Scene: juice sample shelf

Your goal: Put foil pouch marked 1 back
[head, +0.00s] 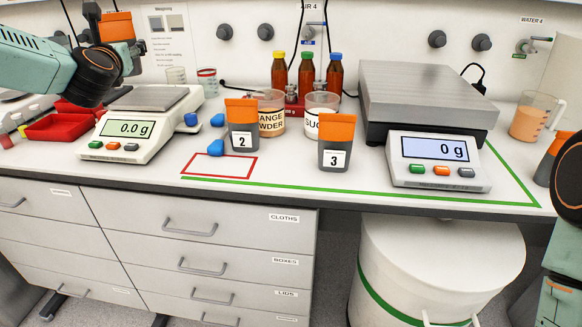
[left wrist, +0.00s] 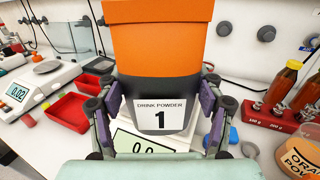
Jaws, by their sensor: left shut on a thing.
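The foil pouch marked 1 (left wrist: 160,60) is dark grey with an orange top and a "DRINK POWDER 1" label. My left gripper (left wrist: 162,102) is shut on its sides in the left wrist view. In the head view the pouch's orange top (head: 117,27) shows above the left scale (head: 128,125), partly hidden by my left arm. The scale's pan is empty and it reads 0.0 g. Pouch 2 (head: 242,128) and pouch 3 (head: 336,142) stand upright on the bench. A red-outlined rectangle (head: 218,178) lies in front of pouch 2. My right gripper is not visible.
Several blue pieces (head: 208,152) lie near the rectangle. Two powder tubs (head: 271,113) and three bottles (head: 306,76) stand behind the pouches. A larger scale (head: 437,150) reading 0 g is at right, a beaker (head: 534,117) beyond it. Red trays (head: 58,126) are at left.

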